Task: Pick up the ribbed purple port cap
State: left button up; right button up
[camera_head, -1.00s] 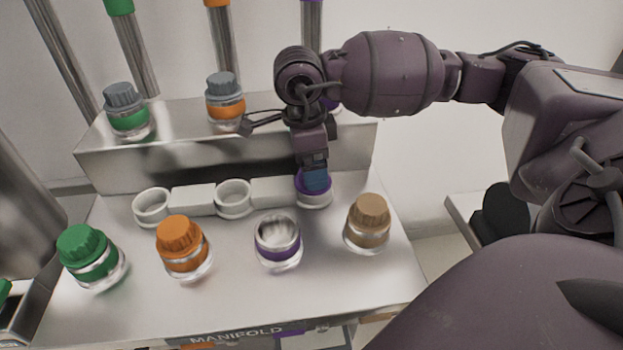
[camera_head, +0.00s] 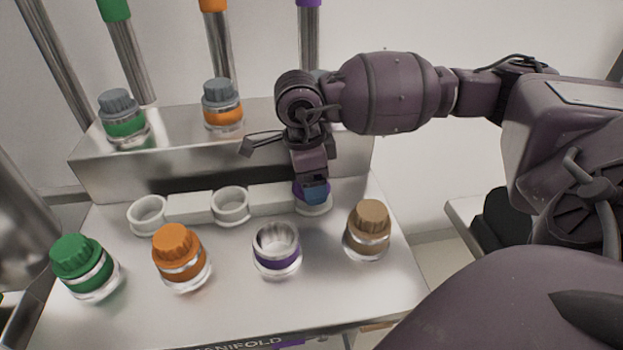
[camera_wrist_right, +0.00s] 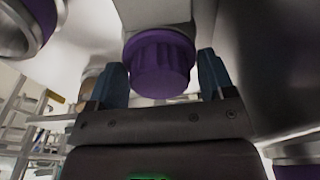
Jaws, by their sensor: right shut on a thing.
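The ribbed purple port cap (camera_wrist_right: 158,65) sits between the two blue fingertips in the right wrist view. In the head view only slivers of the purple cap (camera_head: 299,189) show around the fingers, at the rightmost white ring holder (camera_head: 314,209). My right gripper (camera_head: 314,192) points down there and is shut on the cap; it also shows in the right wrist view (camera_wrist_right: 162,80). I cannot tell whether the cap still touches the holder. A clear port with a purple band (camera_head: 277,259) stands uncapped in front. My left gripper is not in view.
An orange-capped port (camera_head: 181,258), a green-capped port (camera_head: 84,267) and a tan-capped port (camera_head: 367,230) stand on the metal surface. Two empty white ring holders (camera_head: 148,214) (camera_head: 231,206) lie to the left. Grey-capped ports (camera_head: 223,105) stand on the raised step behind.

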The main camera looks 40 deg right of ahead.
notch_tip(320, 180, up, 20)
jog(key=p, duration=0.3)
